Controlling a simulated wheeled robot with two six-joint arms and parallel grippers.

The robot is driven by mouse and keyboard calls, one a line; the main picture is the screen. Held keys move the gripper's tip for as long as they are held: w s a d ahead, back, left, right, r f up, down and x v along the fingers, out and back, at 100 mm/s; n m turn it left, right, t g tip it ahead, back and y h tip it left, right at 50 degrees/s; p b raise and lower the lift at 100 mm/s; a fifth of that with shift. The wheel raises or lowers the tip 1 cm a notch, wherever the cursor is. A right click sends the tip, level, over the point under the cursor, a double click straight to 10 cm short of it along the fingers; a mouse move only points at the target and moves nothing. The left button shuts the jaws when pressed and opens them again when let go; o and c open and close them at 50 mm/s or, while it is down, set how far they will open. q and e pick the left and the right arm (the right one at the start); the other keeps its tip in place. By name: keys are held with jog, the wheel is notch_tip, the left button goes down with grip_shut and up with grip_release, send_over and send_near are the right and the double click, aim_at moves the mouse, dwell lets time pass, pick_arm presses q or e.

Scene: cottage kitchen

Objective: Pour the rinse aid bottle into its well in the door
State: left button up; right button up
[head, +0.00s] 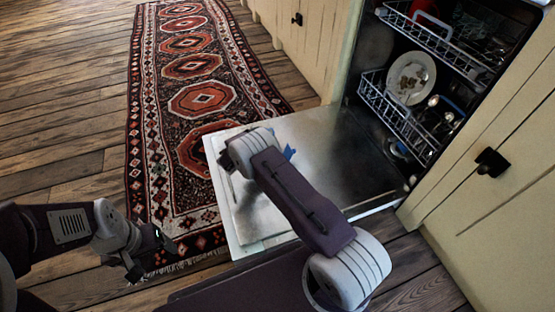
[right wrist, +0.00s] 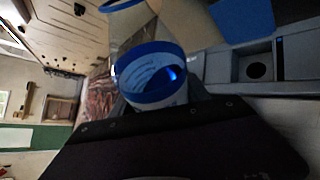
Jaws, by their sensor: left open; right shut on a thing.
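The dishwasher door (head: 325,165) lies folded down and open in the head view. In the right wrist view, my right gripper (right wrist: 158,108) is shut on the rinse aid bottle (right wrist: 150,78), a round blue and white thing seen towards one end. To its right is a grey housing (right wrist: 225,67) with a dark round well (right wrist: 257,71), apart from the bottle in the picture. Whether liquid flows cannot be told. My left gripper (head: 140,267) is open and empty over the floor.
The dishwasher's lower rack (head: 400,118) holds a plate (head: 411,78) and other dishes; the upper rack (head: 440,42) is above it. A patterned rug (head: 200,98) runs along the wooden floor left of the door. Cream cabinets (head: 490,200) flank the dishwasher.

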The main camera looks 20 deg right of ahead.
jog(key=shift+w+a+r, duration=0.1)
jog(key=shift+w+r, duration=0.05)
jog(key=shift+r, duration=0.2)
jog(key=shift+w+a+f+m+t+y+b, duration=0.2)
jog(key=shift+w+a+m+t+y+b, duration=0.1)
jog(key=shift+m+t, duration=0.25)
jog(key=shift+w+a+m+t+y, duration=0.25)
jog(key=shift+w+m+t+y, duration=0.1)
jog(key=shift+m, duration=0.3)
jog(key=shift+w+a+f+m+t+b, duration=0.2)
jog(key=shift+f+m+b, duration=0.15)
jog(key=shift+b, duration=0.3)
jog(key=shift+w+a+f+m+t+b, duration=0.1)
jog(key=shift+f+m+t+b, duration=0.2)
jog(key=shift+b, duration=0.3)
jog(key=shift+f+m+y, duration=0.1)
jog(key=shift+m+y, duration=0.15)
jog(key=shift+w+f+m+t, duration=0.1)
jog(key=shift+f+m+t, duration=0.4)
jog(key=shift+a+f+m, duration=0.1)
jog(key=shift+f+m, duration=0.25)
jog(key=shift+m, duration=0.05)
jog(key=shift+w+a+m+t, duration=0.3)
jog(key=shift+w+a+t, duration=0.2)
jog(key=shift+w, duration=0.15)
dwell(0.4)
